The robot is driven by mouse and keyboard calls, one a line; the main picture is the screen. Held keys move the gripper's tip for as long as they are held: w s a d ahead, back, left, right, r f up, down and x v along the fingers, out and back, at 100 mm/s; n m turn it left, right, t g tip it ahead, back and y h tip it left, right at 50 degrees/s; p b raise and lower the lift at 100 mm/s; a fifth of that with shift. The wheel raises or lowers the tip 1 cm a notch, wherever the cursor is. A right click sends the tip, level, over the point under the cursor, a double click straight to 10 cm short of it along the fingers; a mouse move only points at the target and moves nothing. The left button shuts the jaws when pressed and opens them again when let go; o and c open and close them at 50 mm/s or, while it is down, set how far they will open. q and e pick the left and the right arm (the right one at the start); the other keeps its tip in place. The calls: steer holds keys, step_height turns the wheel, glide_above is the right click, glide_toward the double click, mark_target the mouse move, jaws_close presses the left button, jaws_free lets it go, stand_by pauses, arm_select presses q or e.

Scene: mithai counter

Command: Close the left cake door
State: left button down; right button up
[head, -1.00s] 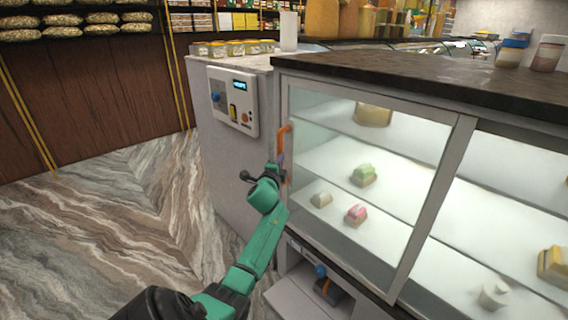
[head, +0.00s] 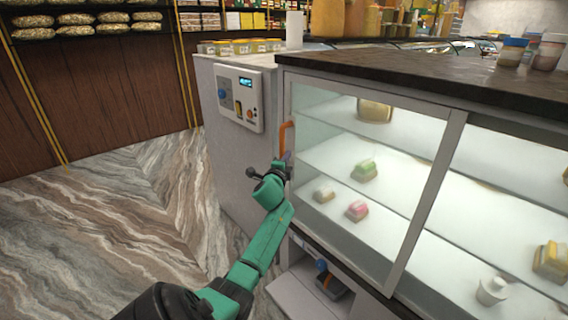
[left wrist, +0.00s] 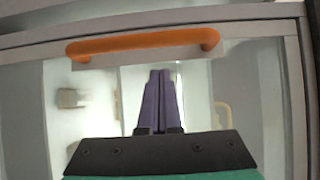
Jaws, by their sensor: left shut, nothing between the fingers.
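The left cake door (head: 385,150) is a framed glass panel on the display case. In the head view it covers the left part of the case. Its orange handle (head: 287,137) is on the door's left edge; the handle also spans the top of the left wrist view (left wrist: 145,42). My left gripper (head: 284,160) is at the lower end of the handle, by the frame. In the left wrist view its purple fingers (left wrist: 160,75) are together and empty, pointing toward the handle over the glass. I cannot tell whether they touch it. My right gripper is not in view.
Sweets, such as a green one (head: 364,170) and a pink one (head: 357,210), sit on shelves behind the glass. A control panel (head: 241,97) is on the grey cabinet to the left. Marble floor (head: 110,220) is open left of my arm.

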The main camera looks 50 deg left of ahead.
arm_select(q)
steer(key=p+v, duration=0.1)
steer(key=v, duration=0.9)
steer(key=shift+d, duration=0.3)
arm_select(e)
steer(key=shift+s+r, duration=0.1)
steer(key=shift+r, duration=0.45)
arm_select(q)
steer(key=shift+f, duration=0.1)
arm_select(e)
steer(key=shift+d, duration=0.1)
